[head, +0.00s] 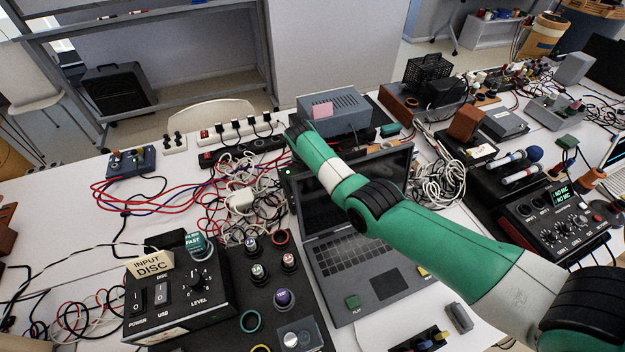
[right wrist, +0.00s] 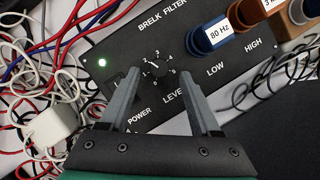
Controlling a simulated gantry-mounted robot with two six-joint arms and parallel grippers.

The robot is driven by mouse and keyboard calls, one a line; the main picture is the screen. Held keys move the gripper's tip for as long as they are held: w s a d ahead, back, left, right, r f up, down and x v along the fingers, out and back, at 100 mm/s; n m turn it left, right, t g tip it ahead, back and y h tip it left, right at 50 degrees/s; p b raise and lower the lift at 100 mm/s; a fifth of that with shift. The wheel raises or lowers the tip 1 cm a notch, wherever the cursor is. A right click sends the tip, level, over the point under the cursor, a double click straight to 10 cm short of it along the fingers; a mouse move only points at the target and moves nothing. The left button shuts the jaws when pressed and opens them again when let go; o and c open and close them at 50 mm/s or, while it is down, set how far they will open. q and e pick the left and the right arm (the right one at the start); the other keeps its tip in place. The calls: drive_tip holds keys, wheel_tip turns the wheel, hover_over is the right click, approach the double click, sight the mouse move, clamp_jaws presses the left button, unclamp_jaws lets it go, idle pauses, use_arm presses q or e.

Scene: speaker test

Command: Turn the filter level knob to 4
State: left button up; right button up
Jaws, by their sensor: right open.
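The black filter box (right wrist: 130,47), lettered BRELK FILTER, fills the middle of the right wrist view. Its small black level knob (right wrist: 158,67) sits in a ring of white numbers, with its pale pointer toward the upper left, around the low numbers; the exact mark is too small to read. My right gripper (right wrist: 160,76) is open, with one finger on each side of the knob and nothing visibly held. Contact with the panel cannot be told. In the head view my green right arm reaches across the laptop, and its gripper and the knob are hidden. My left gripper is not in view.
The laptop (head: 345,270) lies under my arm; the input disc box (head: 180,300) has another level knob.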

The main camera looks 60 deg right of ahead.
drive_tip(key=b+x, duration=0.2)
drive_tip(key=x, duration=0.1)
drive_tip(key=shift+a, duration=0.1)
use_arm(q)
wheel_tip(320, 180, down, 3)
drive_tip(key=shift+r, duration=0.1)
use_arm(e)
clamp_jaws()
drive_tip(key=b, duration=0.1)
drive_tip(key=m+b, duration=0.1)
drive_tip(key=shift+w+f+b, duration=0.15)
drive_tip(key=shift+f+b, duration=0.15)
drive_tip(key=shift+b, duration=0.05)
drive_tip(key=shift+r+b, duration=0.1)
drive_tip(key=shift+b, duration=0.25)
drive_tip(key=shift+r+m+g, duration=0.15)
drive_tip(key=shift+m+g, duration=0.15)
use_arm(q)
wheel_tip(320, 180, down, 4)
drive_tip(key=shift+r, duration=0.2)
use_arm(e)
drive_tip(key=shift+r, duration=0.1)
